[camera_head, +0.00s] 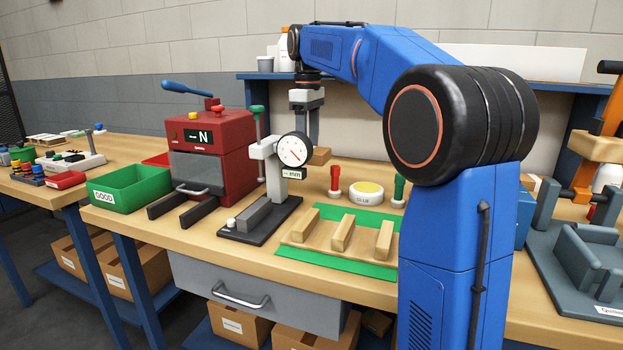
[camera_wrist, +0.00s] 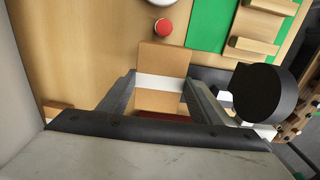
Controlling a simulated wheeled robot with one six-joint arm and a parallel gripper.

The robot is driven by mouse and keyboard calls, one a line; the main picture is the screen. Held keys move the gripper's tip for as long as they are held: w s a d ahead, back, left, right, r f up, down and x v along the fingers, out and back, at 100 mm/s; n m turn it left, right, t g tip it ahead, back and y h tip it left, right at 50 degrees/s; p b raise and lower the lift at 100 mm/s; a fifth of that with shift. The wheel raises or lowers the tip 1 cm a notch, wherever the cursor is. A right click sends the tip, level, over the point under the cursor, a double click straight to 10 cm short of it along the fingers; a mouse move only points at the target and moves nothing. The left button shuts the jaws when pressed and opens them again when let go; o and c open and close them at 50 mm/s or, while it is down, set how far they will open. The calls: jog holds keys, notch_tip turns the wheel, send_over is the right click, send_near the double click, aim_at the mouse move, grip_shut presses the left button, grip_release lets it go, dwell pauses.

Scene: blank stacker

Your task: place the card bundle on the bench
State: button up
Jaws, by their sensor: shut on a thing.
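The card bundle (camera_wrist: 163,58) is a brown block with a white band around it. In the wrist view it sits between the two fingers of my gripper (camera_wrist: 160,82), which is shut on it. In the head view my gripper (camera_head: 308,125) points down behind the dial gauge, and a tan end of the bundle (camera_head: 320,156) shows to the right of the dial. The gauge hides the rest of it. I cannot tell whether the bundle touches the wooden bench (camera_head: 325,185) or is held above it.
The dial gauge (camera_head: 295,150) stands in front of my gripper, with a red press (camera_head: 208,145) to its left. A green bin (camera_head: 130,188) stands left.

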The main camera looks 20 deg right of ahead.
jog(key=shift+f, duration=4.75)
jog(key=shift+f, duration=0.1)
jog(key=o, duration=1.2)
jog(key=shift+c, duration=0.2)
notch_tip(320, 180, up, 12)
jog(key=shift+f, duration=0.15)
jog(key=shift+r, duration=0.25)
jog(key=shift+s, duration=0.1)
